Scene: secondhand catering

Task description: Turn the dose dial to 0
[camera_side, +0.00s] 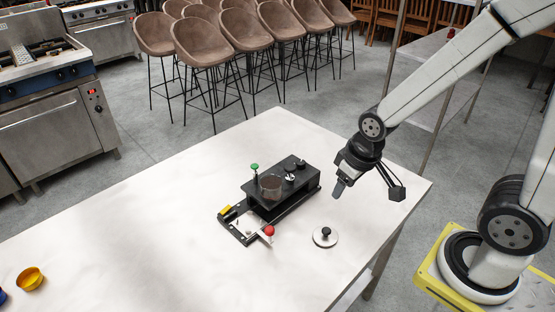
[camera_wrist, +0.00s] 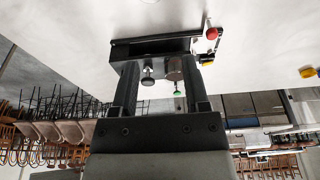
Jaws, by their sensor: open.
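A black dosing device (camera_side: 262,203) stands on the white table in the side view, with a brown cup-like hopper (camera_side: 270,186) on it. The device also shows upside down in the wrist view (camera_wrist: 150,48), partly behind the fingers. My gripper (camera_side: 341,187) is open and empty, above the table to the right of the device and apart from it. Its two fingers show in the wrist view (camera_wrist: 160,70).
An amber bowl (camera_side: 30,279) sits far left. The table between is clear.

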